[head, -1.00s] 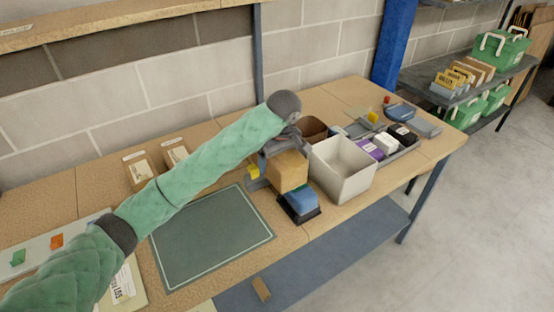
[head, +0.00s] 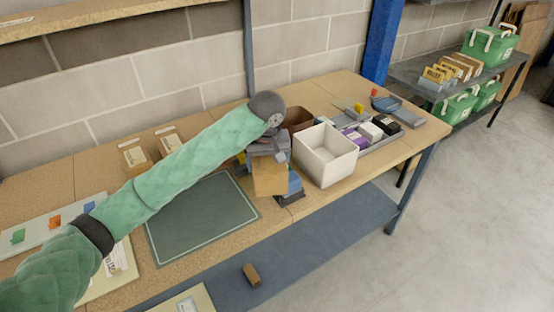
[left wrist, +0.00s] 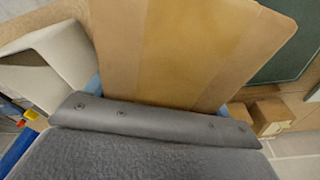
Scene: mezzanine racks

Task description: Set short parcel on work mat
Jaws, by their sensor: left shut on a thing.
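A short brown cardboard parcel (head: 269,178) is in my left gripper (head: 268,158), which is shut on it. The parcel hangs below the gripper, just right of the work mat, near its right edge. My right gripper is in neither view.
A white open bin (head: 325,158) stands right of the parcel, with a blue item (head: 294,183) in a dark holder between them. Small boxes (head: 136,158) stand behind the mat. A grey tray with small boxes (head: 370,135) sits further right.

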